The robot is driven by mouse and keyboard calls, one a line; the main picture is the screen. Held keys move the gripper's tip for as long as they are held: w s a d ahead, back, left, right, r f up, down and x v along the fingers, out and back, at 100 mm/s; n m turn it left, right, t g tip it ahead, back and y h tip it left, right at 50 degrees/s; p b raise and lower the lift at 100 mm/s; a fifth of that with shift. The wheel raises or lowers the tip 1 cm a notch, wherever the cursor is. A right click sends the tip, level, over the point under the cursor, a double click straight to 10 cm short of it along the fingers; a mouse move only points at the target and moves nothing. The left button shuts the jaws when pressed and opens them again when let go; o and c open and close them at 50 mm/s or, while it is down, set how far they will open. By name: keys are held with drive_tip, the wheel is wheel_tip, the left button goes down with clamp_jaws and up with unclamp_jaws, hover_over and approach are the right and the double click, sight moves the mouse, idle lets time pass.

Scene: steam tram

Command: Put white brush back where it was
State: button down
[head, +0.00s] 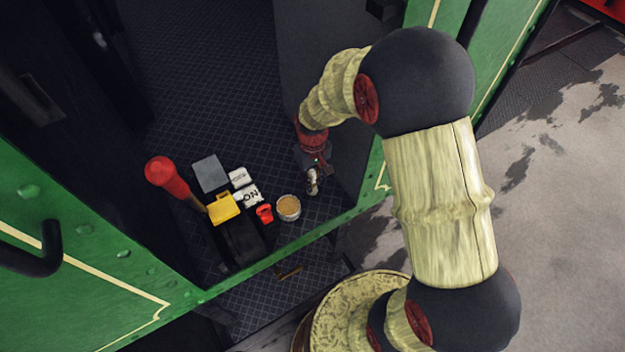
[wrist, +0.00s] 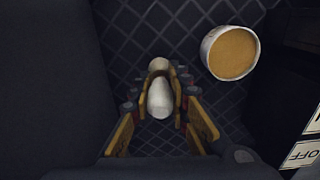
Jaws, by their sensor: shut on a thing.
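My gripper (head: 314,170) points down over the dark patterned tram floor, near the right side of the doorway. It is shut on the white brush (wrist: 160,99), whose pale rounded body shows between the two fingers in the wrist view. In the head view the brush (head: 312,187) shows as a small light shape under the fingers. Its lower end is partly hidden, and I cannot tell whether it touches the floor.
A round white tub (head: 280,212) with tan contents stands just left of the brush; it is upper right in the wrist view (wrist: 206,62). Further left are a red cup (head: 265,213), white labelled blocks (head: 248,195), a yellow container (head: 223,208), a grey plate (head: 210,173) and a red-topped lever (head: 168,176). Green walls flank the opening.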

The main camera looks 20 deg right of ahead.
drive_tip(key=shift+f, duration=0.2)
drive_tip(key=c, duration=1.8)
unclamp_jaws()
drive_tip(key=shift+o, duration=0.6)
drive_tip(key=shift+r, duration=0.1)
wheel_tip(320, 180, up, 13)
drive_tip(key=shift+f+p, duration=0.2)
drive_tip(key=shift+p, duration=0.8)
drive_tip(key=s+r+m+t, duration=0.2)
drive_tip(key=s+r+t, duration=0.3)
drive_tip(key=s+r, duration=1.4)
drive_tip(key=shift+s+r+t, duration=0.2)
drive_tip(key=shift+r+t, duration=0.1)
drive_tip(key=shift+r, duration=0.05)
